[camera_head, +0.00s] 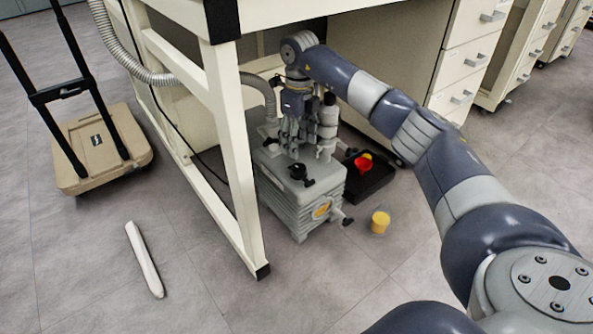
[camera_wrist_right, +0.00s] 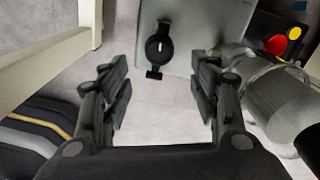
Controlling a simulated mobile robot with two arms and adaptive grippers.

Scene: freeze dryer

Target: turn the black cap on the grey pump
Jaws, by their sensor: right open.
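The grey pump (camera_head: 290,210) stands on the floor under the bench; its pale top also shows in the right wrist view (camera_wrist_right: 215,22). The black cap (camera_head: 300,172) sits on top of the pump, near its front end. In the right wrist view the cap (camera_wrist_right: 160,46) has a round body with tabs, ahead of the gap between my fingers and apart from them. My right gripper (camera_head: 290,148) points down above the pump, behind the cap in the head view. It is open and empty in the wrist view (camera_wrist_right: 163,88). My left gripper is not in view.
The bench leg (camera_head: 240,165) stands close left of the pump. A grey cylinder (camera_head: 327,125) rises beside my gripper. A black tray (camera_head: 375,188) with red and yellow items lies right of the pump, near a yellow jar (camera_head: 381,222). The floor in front is mostly clear.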

